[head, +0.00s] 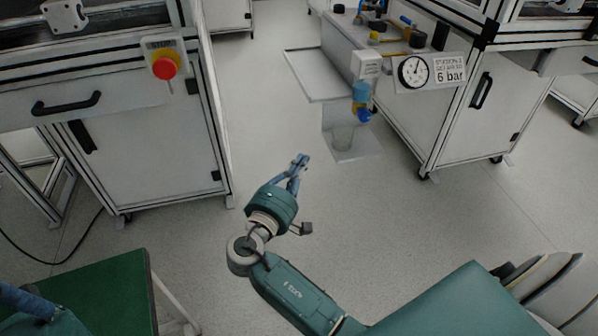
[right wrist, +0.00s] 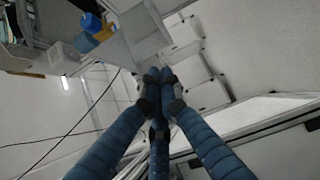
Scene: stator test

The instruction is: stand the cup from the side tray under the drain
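A clear, faint cup (head: 343,137) stands upright on the small grey plate (head: 362,154) below the drain (head: 362,101), which has a blue body and a yellowish part. The side tray (head: 305,72), a flat grey shelf left of the drain, looks empty. My right gripper (head: 301,160) is left of and nearer than the cup, apart from it. Its fingertips come together with nothing between them, as the right wrist view (right wrist: 157,78) also shows. The drain's blue part appears in that view (right wrist: 91,22); I cannot make out the cup there. My left gripper is out of view.
A pressure gauge (head: 412,72) and 6 bar sign are on the right cabinet (head: 440,120). A left cabinet carries a red stop button (head: 164,67). A green-topped table (head: 105,295) is at lower left. The floor between the cabinets is clear.

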